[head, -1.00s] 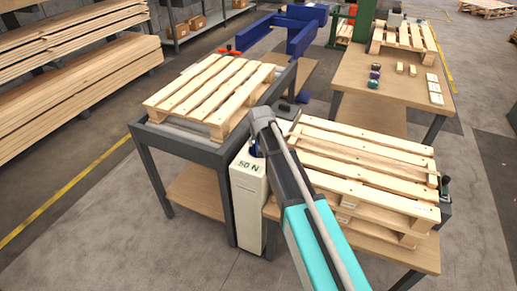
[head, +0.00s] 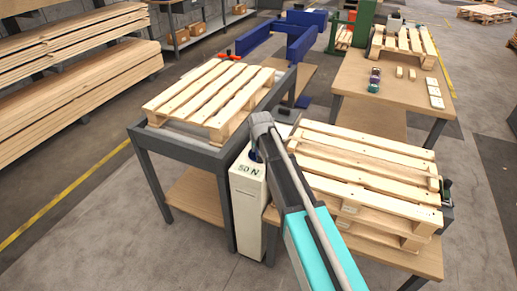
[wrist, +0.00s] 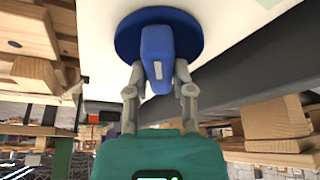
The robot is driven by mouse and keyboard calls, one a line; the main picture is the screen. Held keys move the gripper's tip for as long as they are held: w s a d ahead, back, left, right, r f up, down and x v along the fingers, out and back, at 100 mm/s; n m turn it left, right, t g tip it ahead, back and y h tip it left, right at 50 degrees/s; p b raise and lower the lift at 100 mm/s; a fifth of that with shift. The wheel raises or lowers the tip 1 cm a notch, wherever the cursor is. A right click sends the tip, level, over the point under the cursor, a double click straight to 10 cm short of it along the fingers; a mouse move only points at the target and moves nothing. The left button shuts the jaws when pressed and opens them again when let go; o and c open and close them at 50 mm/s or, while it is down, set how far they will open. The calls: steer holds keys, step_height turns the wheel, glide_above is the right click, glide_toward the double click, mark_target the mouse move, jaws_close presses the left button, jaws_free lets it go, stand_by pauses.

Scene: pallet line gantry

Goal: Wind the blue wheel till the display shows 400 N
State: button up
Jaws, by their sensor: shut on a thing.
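The blue wheel (wrist: 185,30) is a round disc with a raised bar grip (wrist: 157,50) across it, mounted on a pale face in the wrist view. My gripper (wrist: 158,72) has one finger on each side of the grip and is shut on it. In the head view only a sliver of blue (head: 255,154) shows beside my arm, and my gripper is hidden there. The display (head: 248,170) on top of the white cabinet (head: 246,208) reads 50 N.
A grey-framed table (head: 195,150) with a pallet (head: 212,92) stands left of the cabinet. Stacked pallets (head: 370,170) on a wooden table (head: 390,258) stand close on the right. A wooden bench (head: 385,75) with small items is behind. Floor is clear at front left.

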steer(key=shift+m, duration=0.4)
jaws_close()
steer(key=m+h, duration=0.2)
steer(key=m, duration=0.4)
steer(key=m+g+h, duration=0.1)
steer(key=m, duration=0.1)
steer(key=shift+m+h, duration=0.3)
steer(key=shift+m, duration=0.1)
steer(key=m+g, duration=0.1)
steer(key=m, duration=0.1)
steer(key=m+h, duration=0.1)
steer(key=m, duration=0.2)
steer(key=shift+m+g, duration=0.3)
steer(key=shift+g, duration=0.1)
steer(key=m+g, duration=0.1)
steer(key=m, duration=0.3)
steer(key=shift+m+g+h, duration=0.3)
steer(key=shift+g, duration=0.1)
steer(key=o, duration=0.9)
jaws_free()
